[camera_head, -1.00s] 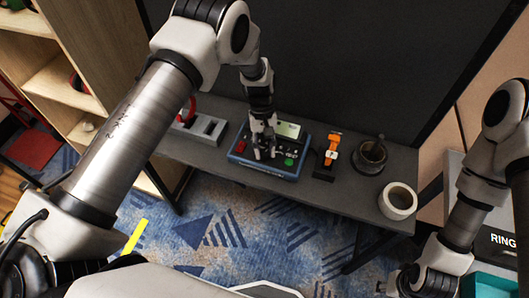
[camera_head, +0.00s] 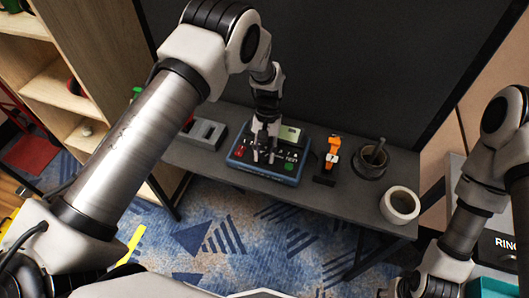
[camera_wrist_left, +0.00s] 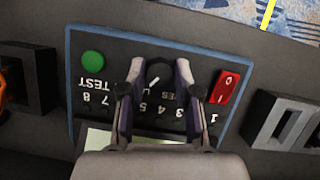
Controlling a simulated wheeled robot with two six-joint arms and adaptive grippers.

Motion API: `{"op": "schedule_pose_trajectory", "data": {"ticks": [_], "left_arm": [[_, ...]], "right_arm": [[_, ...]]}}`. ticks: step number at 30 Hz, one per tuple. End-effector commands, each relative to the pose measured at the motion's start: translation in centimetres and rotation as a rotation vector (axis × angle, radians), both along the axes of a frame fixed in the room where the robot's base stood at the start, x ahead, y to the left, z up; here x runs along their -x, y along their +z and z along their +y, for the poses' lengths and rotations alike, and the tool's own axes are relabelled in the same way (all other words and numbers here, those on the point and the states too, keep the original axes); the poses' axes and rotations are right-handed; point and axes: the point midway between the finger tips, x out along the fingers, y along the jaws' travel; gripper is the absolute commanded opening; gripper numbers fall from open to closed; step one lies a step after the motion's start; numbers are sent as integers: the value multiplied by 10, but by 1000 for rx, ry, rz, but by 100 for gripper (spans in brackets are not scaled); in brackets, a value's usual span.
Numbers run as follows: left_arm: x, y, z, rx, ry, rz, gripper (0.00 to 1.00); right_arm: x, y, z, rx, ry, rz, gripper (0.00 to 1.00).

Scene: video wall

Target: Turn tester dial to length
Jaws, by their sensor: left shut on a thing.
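The tester (camera_head: 238,158) is a blue-rimmed box with a dark face on the grey bench. Its round black dial (camera_wrist_left: 160,75) with a white pointer mark shows in the left wrist view. My left gripper (camera_head: 263,157) comes down over the tester; it also shows in the left wrist view (camera_wrist_left: 160,72), shut on the dial with one finger on each side. The fingers hide part of the printed labels. A green TEST button (camera_wrist_left: 93,64) and a red rocker switch (camera_wrist_left: 225,87) flank the dial. The tester's small display (camera_head: 290,135) is lit. My right gripper (camera_head: 398,288) is low at the right, its fingers unclear.
A grey fixture (camera_head: 206,133) stands left of the tester. An orange tool (camera_head: 332,152) on a black stand, a dark pot (camera_head: 369,162) and a white roll (camera_head: 400,204) stand to the right. A dark wall (camera_head: 330,70) rises behind the bench.

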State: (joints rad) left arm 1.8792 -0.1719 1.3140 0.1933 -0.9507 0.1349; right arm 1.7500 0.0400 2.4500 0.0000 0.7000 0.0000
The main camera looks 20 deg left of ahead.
Motion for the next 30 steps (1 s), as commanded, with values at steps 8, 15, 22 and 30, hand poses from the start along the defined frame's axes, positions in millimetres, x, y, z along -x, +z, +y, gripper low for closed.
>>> {"op": "schedule_pose_trajectory", "data": {"ticks": [8, 15, 22, 30], "left_arm": [[0, -1, 0, 0, 0, 0, 56], [-2, 4, 0, 0, 1, -2, 56], [-21, 46, 2, 1, 1, -5, 56], [-43, 100, 5, 1, 0, 0, 56]], "right_arm": [[0, 0, 0, 0, 0, 0, 40], [0, 0, 0, 0, 0, 0, 40], [0, 0, 0, 0, 0, 0, 40], [0, 0, 0, 0, 0, 0, 40]]}}
